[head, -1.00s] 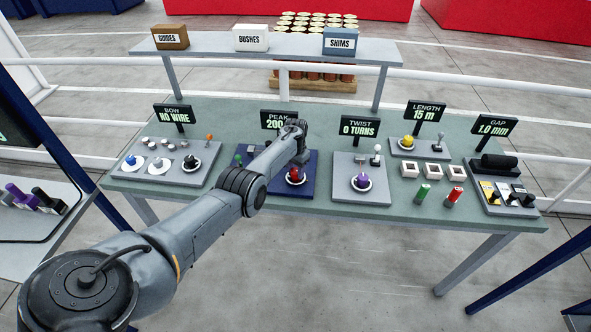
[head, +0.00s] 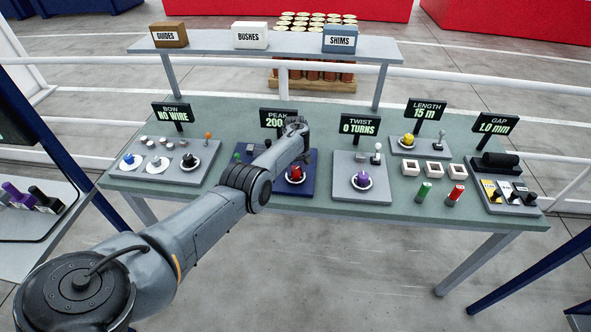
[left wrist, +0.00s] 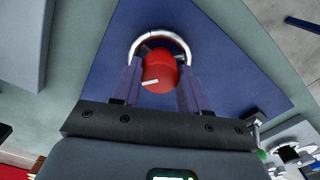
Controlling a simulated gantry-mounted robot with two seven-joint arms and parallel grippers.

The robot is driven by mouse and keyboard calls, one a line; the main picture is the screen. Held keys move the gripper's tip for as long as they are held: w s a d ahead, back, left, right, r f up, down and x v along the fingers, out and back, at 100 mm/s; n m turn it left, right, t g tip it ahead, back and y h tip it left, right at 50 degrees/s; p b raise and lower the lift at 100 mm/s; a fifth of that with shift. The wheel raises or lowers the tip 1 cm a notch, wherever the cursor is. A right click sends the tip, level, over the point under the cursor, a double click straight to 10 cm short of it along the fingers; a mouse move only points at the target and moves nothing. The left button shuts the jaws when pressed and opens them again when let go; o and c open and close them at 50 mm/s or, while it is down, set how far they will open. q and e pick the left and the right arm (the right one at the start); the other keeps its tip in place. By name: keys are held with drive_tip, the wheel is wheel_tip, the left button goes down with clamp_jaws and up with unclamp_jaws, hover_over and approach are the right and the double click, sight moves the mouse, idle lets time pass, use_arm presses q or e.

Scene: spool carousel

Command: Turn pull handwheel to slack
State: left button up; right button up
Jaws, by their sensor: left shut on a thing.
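The pull handwheel looks to be the red knob (head: 296,174) with a pale ring around it, on a dark blue base plate (head: 308,188) at the middle-left of the bench. Behind it stands a PEAK sign (head: 272,117) reading "200", its right part hidden by my arm. In the left wrist view the red knob (left wrist: 160,72) has a small white mark on its face. My left gripper (left wrist: 161,66) is shut on this knob, one finger on each side. My right gripper is not in view.
A TWIST station (head: 362,183) with a purple knob stands close on the right. The BOW station (head: 165,167) is on the left. Green and red handles (head: 424,190) stand at the front right. A shelf (head: 270,48) with labelled boxes spans the back.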

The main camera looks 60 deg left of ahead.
sight(296, 169)
use_arm(q)
drive_tip(key=n+b, duration=0.1)
drive_tip(key=n, duration=0.3)
drive_tip(key=shift+f+n, duration=0.15)
drive_tip(key=shift+n, duration=0.15)
drive_tip(key=shift+n+b, duration=0.85)
drive_tip(key=shift+n, duration=0.75)
drive_tip(key=o, duration=1.1)
drive_tip(key=shift+c, duration=0.2)
drive_tip(key=shift+r, duration=0.2)
wheel_tip(296, 169, up, 11)
drive_tip(key=p, duration=0.3)
drive_tip(key=shift+f+p, duration=0.15)
drive_tip(key=shift+p, duration=0.15)
